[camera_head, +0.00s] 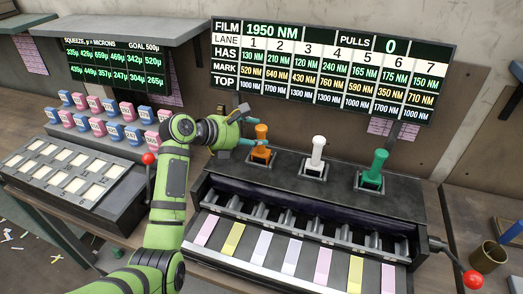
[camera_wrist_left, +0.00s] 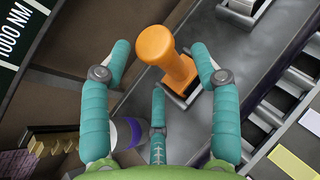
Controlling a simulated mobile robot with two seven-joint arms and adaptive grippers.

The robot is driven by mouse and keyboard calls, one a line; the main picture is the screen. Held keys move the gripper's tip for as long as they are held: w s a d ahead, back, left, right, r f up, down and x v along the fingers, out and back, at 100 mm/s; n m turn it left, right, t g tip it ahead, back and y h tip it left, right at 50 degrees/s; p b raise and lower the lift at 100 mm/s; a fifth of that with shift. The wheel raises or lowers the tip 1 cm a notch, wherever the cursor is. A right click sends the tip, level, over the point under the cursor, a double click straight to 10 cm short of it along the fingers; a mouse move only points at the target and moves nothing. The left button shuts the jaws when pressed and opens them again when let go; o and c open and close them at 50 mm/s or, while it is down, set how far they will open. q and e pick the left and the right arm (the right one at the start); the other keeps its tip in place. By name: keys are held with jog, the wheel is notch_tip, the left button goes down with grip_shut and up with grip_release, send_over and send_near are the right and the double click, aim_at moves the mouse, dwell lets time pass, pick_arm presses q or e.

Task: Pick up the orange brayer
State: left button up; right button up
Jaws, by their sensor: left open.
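The orange brayer (camera_head: 261,147) stands upright in its stand at the left end of the dark machine's top. My left gripper (camera_head: 249,128) is open just left of the brayer's handle. In the left wrist view the orange brayer (camera_wrist_left: 163,52) shows ahead, between the spread teal fingers of my left gripper (camera_wrist_left: 160,55). The fingers do not appear to close on it. My right gripper is in neither view.
A white brayer (camera_head: 317,152) and a green brayer (camera_head: 376,167) stand to the right on the same machine top. A display board (camera_head: 330,70) rises behind. Pink and blue blocks (camera_head: 112,122) stand at left. A red-knobbed lever (camera_head: 473,279) is at lower right.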

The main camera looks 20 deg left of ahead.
aim_at(260, 136)
pick_arm(q)
jog(key=x, duration=0.2)
jog(key=shift+w+d, duration=0.25)
jog(key=shift+w+d+f, duration=0.1)
jog(key=shift+w+f, duration=0.1)
jog(key=shift+f, duration=0.05)
jog(key=c, duration=0.3)
grip_shut()
jog(key=shift+s, duration=0.1)
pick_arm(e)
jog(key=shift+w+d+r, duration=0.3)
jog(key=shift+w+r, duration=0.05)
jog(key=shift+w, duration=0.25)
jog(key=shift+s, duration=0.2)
